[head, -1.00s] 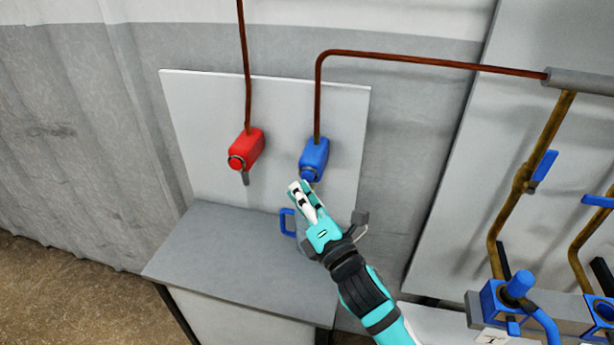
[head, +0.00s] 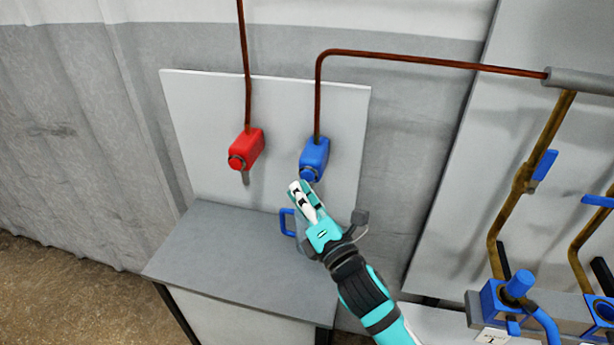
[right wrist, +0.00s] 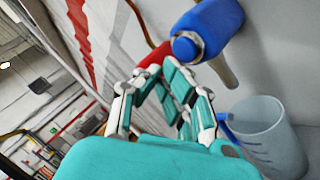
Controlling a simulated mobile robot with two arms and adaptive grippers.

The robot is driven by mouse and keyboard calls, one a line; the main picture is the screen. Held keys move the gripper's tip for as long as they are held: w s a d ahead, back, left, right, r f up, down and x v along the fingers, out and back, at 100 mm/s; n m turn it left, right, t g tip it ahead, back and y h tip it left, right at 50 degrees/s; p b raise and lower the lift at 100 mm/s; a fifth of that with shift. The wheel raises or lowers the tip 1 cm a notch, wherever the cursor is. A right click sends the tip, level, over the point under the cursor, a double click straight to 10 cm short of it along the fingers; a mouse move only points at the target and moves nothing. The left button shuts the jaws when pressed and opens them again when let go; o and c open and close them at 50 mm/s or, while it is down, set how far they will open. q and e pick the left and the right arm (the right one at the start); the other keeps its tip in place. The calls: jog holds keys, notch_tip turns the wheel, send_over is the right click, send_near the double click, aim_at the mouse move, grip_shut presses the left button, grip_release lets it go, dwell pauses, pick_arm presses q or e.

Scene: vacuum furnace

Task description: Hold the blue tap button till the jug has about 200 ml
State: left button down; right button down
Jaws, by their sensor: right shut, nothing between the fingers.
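The blue tap (head: 315,153) is mounted on the pale back panel; its round blue button (head: 308,174) faces out. The tap also shows in the right wrist view (right wrist: 218,24), with its button (right wrist: 185,47) and pale spout. My right gripper (head: 297,187) is shut and empty, its fingertips just in front of and below the button; contact cannot be told. The clear jug (right wrist: 262,132) with dark scale marks and a blue handle stands below the spout. In the head view my gripper hides most of it. No water stream or level can be made out. My left gripper is out of view.
A red tap (head: 247,149) is to the left on the same panel. The grey bench top (head: 235,255) is clear on its left side. Brass pipes with blue valves (head: 542,165) stand to the right. A copper pipe (head: 420,60) runs above.

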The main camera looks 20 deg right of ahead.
jog(key=shift+w+d, duration=0.3)
jog(key=shift+w, duration=0.05)
jog(key=shift+w+d, duration=0.25)
jog(key=shift+w, duration=0.15)
dwell(1.0)
dwell(4.8)
jog(key=shift+s+a, duration=0.5)
jog(key=shift+s, duration=0.3)
jog(key=shift+s+a, duration=0.7)
jog(key=shift+s, duration=0.35)
jog(key=shift+s+a, duration=0.7)
jog(key=shift+s, duration=0.3)
